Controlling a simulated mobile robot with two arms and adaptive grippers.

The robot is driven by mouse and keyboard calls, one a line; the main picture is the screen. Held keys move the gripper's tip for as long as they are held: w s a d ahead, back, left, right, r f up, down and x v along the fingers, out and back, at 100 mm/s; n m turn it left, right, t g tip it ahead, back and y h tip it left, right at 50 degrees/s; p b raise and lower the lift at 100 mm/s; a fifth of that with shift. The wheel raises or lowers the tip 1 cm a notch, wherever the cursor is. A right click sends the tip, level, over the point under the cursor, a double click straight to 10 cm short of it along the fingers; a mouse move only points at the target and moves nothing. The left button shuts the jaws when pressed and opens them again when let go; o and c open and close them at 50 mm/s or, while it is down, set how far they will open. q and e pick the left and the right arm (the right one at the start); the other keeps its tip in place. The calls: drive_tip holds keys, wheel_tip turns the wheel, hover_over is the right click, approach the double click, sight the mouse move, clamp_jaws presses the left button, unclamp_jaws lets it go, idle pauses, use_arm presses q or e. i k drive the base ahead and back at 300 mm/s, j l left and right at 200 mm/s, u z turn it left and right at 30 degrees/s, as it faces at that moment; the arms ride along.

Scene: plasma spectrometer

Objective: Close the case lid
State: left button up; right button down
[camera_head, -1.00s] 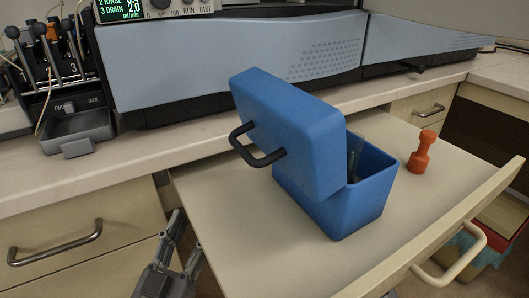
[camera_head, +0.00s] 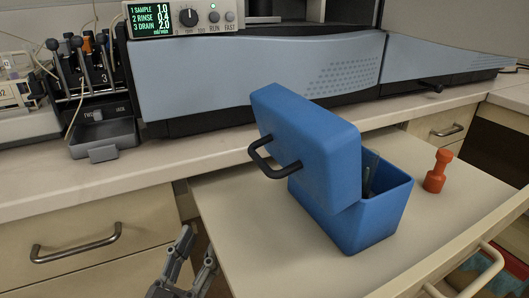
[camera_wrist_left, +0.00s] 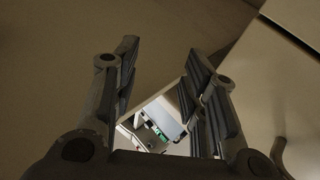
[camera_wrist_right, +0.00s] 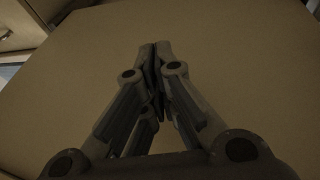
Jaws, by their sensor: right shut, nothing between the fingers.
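The blue case (camera_head: 372,222) stands in the pulled-out drawer. Its lid (camera_head: 305,135) is raised and tilted back toward the left, with a black handle (camera_head: 272,165) on its outer face. Something dark, partly hidden, stands inside the case. My left gripper (camera_head: 198,252) is at the bottom of the head view, in front of and left of the case, apart from it. In the left wrist view it is open and empty (camera_wrist_left: 160,75). My right gripper (camera_wrist_right: 158,45) shows only in its wrist view, shut and empty before a plain tan surface.
An orange-red dumbbell-shaped piece (camera_head: 437,170) stands in the drawer (camera_head: 260,245), right of the case. Behind are the counter (camera_head: 110,180), the grey-blue spectrometer (camera_head: 260,80) and a pump with a small tray (camera_head: 103,138). The drawer floor left of the case is bare.

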sight(322, 150)
drive_tip(key=k+l+u, duration=0.15)
drive_tip(key=k+u, duration=0.3)
drive_tip(key=k, duration=0.15)
drive_tip(key=k+u, duration=0.45)
drive_tip(key=k, duration=0.2)
